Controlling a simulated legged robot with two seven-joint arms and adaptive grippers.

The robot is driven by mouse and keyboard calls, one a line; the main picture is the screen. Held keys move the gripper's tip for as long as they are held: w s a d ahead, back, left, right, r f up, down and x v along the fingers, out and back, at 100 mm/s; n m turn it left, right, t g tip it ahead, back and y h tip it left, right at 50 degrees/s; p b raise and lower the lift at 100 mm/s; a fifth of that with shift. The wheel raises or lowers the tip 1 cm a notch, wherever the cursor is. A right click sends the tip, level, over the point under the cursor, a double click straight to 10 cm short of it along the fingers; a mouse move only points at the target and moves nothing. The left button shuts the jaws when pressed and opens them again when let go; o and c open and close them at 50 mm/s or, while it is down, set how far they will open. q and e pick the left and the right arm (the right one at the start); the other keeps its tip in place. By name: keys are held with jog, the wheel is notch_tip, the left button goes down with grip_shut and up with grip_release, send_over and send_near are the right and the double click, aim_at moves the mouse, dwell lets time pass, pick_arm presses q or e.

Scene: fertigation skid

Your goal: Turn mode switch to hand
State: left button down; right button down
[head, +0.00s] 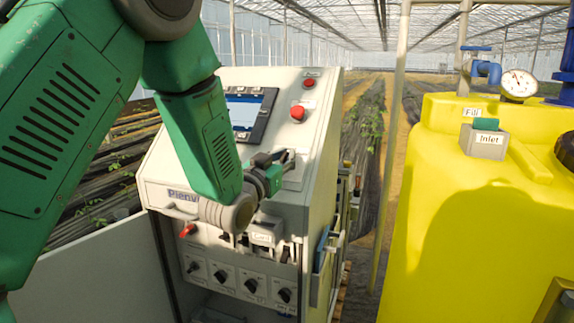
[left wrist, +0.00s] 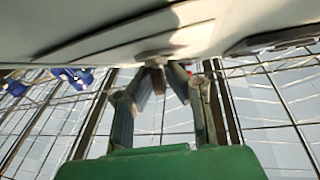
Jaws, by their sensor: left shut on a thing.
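The light grey control cabinet (head: 325,103) stands in the middle of the head view. My left arm comes in from the left across its front, and my left gripper (head: 287,158) is at a pale plate (head: 294,180) on the sloped panel, below the red button. The gripper is shut on the mode switch, which the fingers mostly hide; its handle position cannot be read. My right gripper is not in view.
A red button (head: 298,112) and a screen (head: 243,112) sit above the gripper on the panel. Black knobs (head: 250,285) line the lower front. A yellow tank (head: 480,230) with a gauge (head: 518,85) stands at right, beyond a narrow gap.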

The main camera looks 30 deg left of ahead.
pick_arm(q)
jog(key=shift+s+f+n+y+b, duration=0.1)
jog(key=shift+f+n+y+b, duration=0.15)
jog(key=shift+n+y, duration=0.45)
jog(key=shift+f+n+y+b, duration=0.2)
jog(key=shift+n+y, duration=0.5)
jog(key=shift+g, duration=0.4)
jog(key=c, duration=1.7)
grip_release()
jog(key=shift+r, duration=0.2)
jog(key=shift+n, duration=0.3)
jog(key=shift+s, duration=0.1)
